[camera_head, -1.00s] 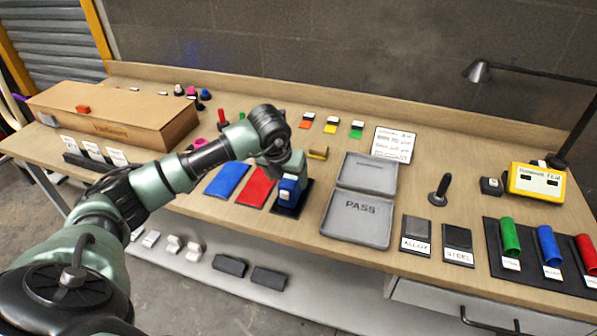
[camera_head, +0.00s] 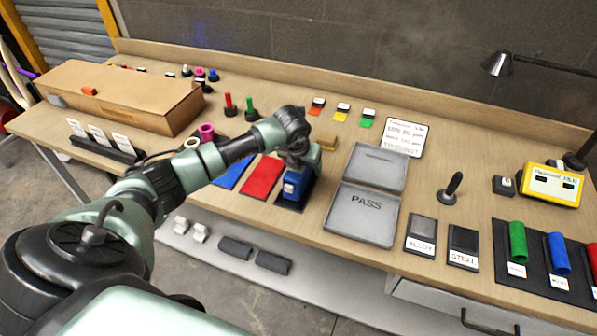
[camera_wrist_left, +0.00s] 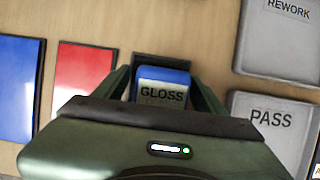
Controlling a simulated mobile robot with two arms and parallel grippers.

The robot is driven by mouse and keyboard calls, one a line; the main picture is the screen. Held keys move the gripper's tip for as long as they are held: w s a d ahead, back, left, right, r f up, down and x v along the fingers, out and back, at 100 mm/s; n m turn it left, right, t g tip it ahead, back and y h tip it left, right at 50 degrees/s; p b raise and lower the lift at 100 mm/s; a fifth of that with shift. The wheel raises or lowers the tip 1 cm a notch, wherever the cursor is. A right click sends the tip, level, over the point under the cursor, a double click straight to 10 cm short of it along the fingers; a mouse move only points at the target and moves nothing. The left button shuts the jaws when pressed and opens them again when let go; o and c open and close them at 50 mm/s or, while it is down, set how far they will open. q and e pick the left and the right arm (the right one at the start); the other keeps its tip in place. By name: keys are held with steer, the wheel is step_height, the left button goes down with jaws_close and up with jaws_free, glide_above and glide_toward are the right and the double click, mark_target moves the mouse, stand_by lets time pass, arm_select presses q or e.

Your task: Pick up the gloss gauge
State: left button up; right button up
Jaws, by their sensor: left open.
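The gloss gauge (camera_head: 293,187) is a blue block with a pale label, standing on a dark pad (camera_head: 290,207) on the bench. In the left wrist view the gauge (camera_wrist_left: 163,92) reads GLOSS and sits between the two fingers of my left gripper (camera_wrist_left: 163,88). The fingers are apart, one on each side of it; I cannot tell if they touch it. In the head view my left gripper (camera_head: 303,168) is over the gauge and hides part of its top. My right gripper is not in view.
Blue (camera_head: 232,172) and red (camera_head: 262,177) panels lie left of the gauge. A grey PASS tray (camera_head: 362,215) is close on the right. A cardboard box (camera_head: 120,98) stands at the left, and a yellow meter (camera_head: 552,185) at the right.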

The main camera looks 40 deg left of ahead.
arm_select(q)
steer(key=shift+f, duration=0.2)
jaws_close()
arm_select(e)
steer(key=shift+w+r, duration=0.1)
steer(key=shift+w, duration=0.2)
arm_select(q)
steer(key=shift+w+r, duration=0.1)
steer(key=shift+r, duration=0.1)
steer(key=shift+r, duration=0.3)
step_height(320, 180, up, 19)
steer(key=b, duration=0.4)
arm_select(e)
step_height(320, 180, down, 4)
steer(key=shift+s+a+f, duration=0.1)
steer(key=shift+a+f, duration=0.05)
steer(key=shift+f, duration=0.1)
arm_select(q)
steer(key=shift+b, duration=0.35)
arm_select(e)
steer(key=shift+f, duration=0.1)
arm_select(q)
steer(key=shift+f+b, duration=5.65)
steer(key=shift+f, duration=2.7)
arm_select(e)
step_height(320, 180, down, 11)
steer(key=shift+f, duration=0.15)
